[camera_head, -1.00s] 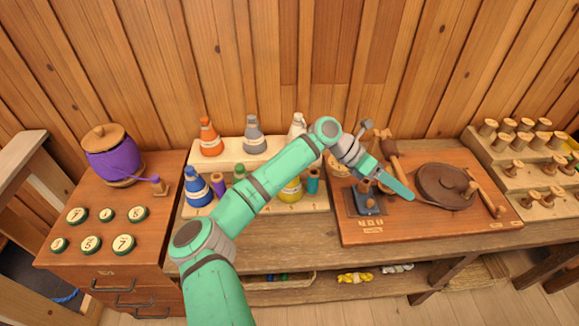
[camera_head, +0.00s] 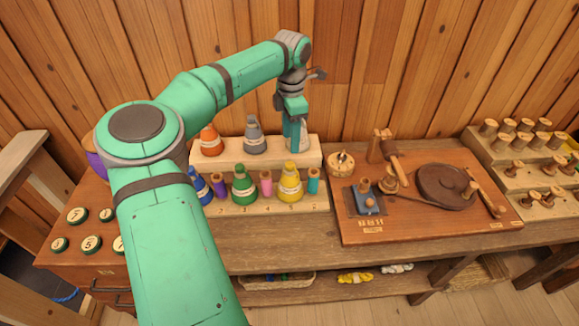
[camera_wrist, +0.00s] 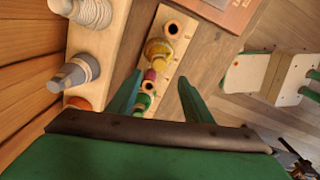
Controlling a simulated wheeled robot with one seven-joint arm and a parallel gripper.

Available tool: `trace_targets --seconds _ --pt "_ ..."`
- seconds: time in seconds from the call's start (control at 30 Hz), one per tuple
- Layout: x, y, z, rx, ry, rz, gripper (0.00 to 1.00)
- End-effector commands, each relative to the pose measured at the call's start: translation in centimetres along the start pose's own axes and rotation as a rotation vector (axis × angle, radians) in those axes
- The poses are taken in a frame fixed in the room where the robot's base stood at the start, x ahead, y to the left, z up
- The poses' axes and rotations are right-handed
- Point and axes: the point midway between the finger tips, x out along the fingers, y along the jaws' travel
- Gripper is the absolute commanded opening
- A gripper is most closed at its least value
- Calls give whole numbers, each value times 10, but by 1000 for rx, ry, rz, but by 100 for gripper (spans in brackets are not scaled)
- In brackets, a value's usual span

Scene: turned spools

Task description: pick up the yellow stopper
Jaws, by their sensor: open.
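The yellow stopper (camera_head: 290,186) is cone-shaped with a pale band and stands upright in the front row of the stepped wooden rack (camera_head: 228,208). It also shows in the wrist view (camera_wrist: 160,52), beyond my fingertips and roughly between their lines. My gripper (camera_head: 298,146) points down above the rack's back row at its right end, behind and above the yellow stopper. In the wrist view my gripper (camera_wrist: 160,78) has its two teal fingers wide apart with nothing held.
A pink peg (camera_head: 266,184) and a teal peg (camera_head: 313,181) stand close on either side of the yellow stopper. A green cone (camera_head: 244,186) is further left. Grey (camera_head: 254,138) and orange (camera_head: 210,141) cones stand behind. A board with tools (camera_head: 430,225) lies right.

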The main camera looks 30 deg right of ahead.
Motion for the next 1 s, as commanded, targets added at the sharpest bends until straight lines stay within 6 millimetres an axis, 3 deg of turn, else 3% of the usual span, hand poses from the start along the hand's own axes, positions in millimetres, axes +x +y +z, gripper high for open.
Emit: trace_targets --seconds 0.2,0.47,0.77,1.0 --pt "34 -1 0 1 -1 -4 46" --pt "52 0 0 0 -2 -3 46" --pt "91 1 -3 0 -2 -5 46" --pt "97 2 -3 0 -2 -2 46"
